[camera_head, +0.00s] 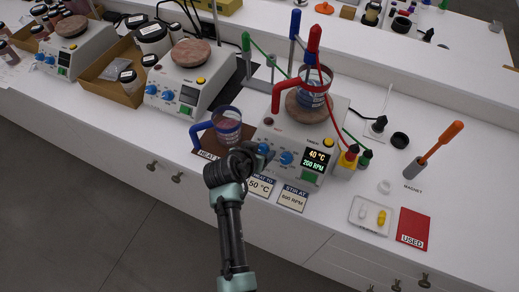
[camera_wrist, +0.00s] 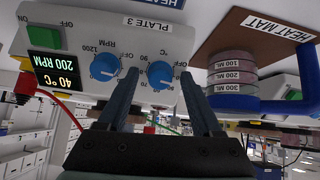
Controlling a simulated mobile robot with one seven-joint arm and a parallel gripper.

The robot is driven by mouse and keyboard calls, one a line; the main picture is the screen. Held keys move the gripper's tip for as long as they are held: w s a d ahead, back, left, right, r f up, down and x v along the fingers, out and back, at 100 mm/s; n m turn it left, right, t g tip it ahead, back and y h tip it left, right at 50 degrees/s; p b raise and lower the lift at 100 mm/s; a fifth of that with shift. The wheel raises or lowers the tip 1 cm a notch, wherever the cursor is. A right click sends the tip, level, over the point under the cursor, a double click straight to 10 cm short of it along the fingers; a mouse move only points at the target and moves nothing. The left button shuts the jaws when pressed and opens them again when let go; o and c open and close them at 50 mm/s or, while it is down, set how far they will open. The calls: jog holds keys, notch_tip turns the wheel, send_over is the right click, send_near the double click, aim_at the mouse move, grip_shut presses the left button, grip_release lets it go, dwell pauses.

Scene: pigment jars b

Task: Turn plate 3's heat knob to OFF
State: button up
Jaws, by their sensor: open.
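Plate 3 (camera_head: 276,138) is a white hotplate with a lit display (camera_head: 316,160) reading 40 °C and 200 RPM. In the wrist view, which is upside down, its blue heat knob (camera_wrist: 160,74) lies between my fingertips, beside the blue RPM knob (camera_wrist: 105,67). My gripper (camera_wrist: 162,78) is open with one finger on each side of the heat knob. I cannot tell whether the fingers touch it. In the head view my gripper (camera_head: 258,155) is at the plate's front and partly covers the heat knob; the RPM knob (camera_head: 287,158) is clear. The heat knob's exact setting is not readable.
A blue-handled beaker (camera_head: 228,122) stands on the heat mat (camera_head: 203,141), close left of my gripper. Cards lie along the front edge.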

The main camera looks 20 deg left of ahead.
grip_shut()
dwell(0.3)
dwell(0.3)
jog(key=n+p, duration=0.1)
jog(key=n, duration=0.3)
jog(key=shift+r+n, duration=0.1)
jog(key=shift+n, duration=0.2)
jog(key=shift+n+p, duration=0.65)
jog(key=shift+n, duration=1.15)
